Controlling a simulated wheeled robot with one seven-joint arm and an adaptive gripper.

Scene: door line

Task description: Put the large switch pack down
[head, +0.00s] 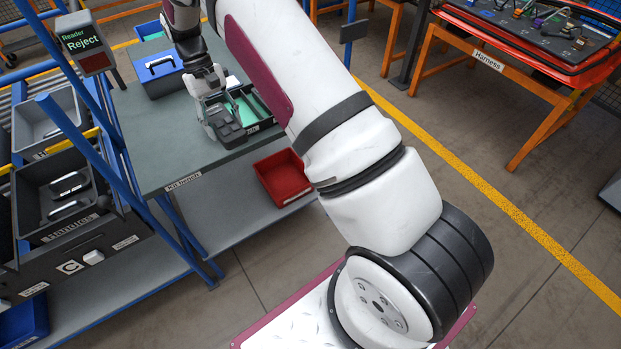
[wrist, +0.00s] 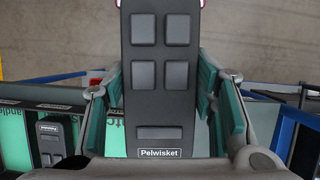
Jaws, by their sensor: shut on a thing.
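My gripper (wrist: 165,110) is shut on the large switch pack (wrist: 160,60), a dark grey block with four raised square buttons and a "Pelwisket" label. In the head view the gripper (head: 208,100) and the switch pack (head: 225,124) are over the near left part of a black tray (head: 268,125) with green lining on the kit bench. I cannot tell whether the pack touches the tray. In the wrist view a smaller dark pack (wrist: 56,142) lies in the tray's green-lined part at lower left. The fingers and pack hide part of the tray.
The kit bench (head: 165,160) has free surface in front of the tray. A red bin (head: 282,177) is on the lower shelf. Blue rack posts (head: 105,160) stand at left.

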